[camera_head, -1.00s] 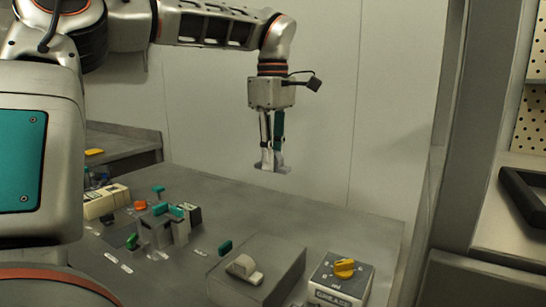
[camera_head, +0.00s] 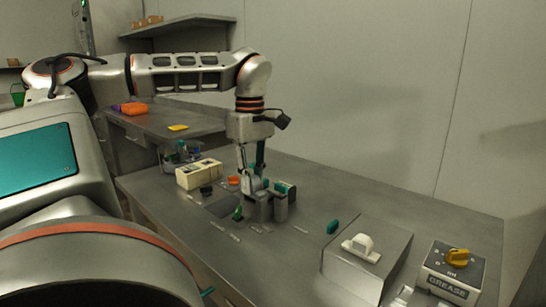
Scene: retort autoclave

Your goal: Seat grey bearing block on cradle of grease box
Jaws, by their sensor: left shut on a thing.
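The grease box (camera_head: 446,284) stands at the lower right, with a yellow knob on top and "GREASE" on its front. I cannot make out its cradle for certain. My left gripper (camera_head: 252,172) points down over the middle of the bench, well left of the grease box. It is shut on a small light-grey piece, apparently the grey bearing block (camera_head: 250,183), partly hidden by the fingers. The block is just above or against a dark grey upright fixture (camera_head: 264,208); I cannot tell if they touch. My right gripper is not in view.
A grey box (camera_head: 345,275) with a white handle-like part (camera_head: 361,246) stands between the fixture and the grease box. A teal part (camera_head: 333,227) is near its back left. A cream case (camera_head: 199,173) lies left of the gripper. The bench's back right is clear.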

